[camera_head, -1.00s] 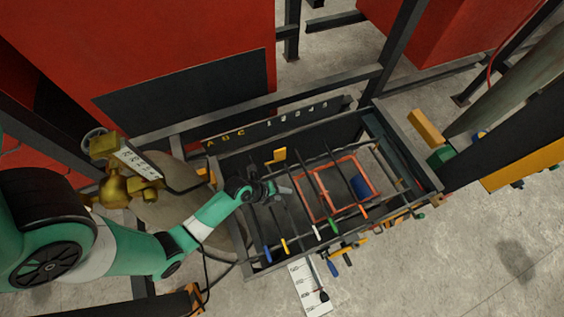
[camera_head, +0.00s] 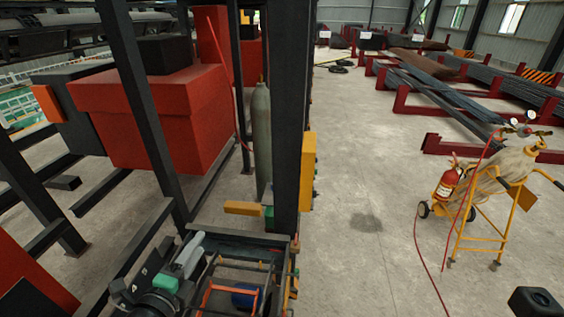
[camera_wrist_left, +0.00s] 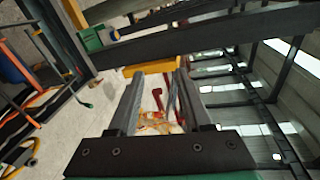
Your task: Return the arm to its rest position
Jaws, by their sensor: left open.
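My left gripper (camera_head: 190,255) is low at the left in the head view, raised over the left side of the dark work frame (camera_head: 245,247). In the left wrist view its two grey fingers (camera_wrist_left: 157,82) stand apart with nothing between them. My right gripper is not seen.
A dark post (camera_head: 289,120), a grey-green gas cylinder (camera_head: 262,140) and a yellow block (camera_head: 242,208) stand beyond the frame. Red machine housings (camera_head: 155,120) are at left. A yellow cart (camera_head: 480,225) stands at right. The concrete floor between is clear.

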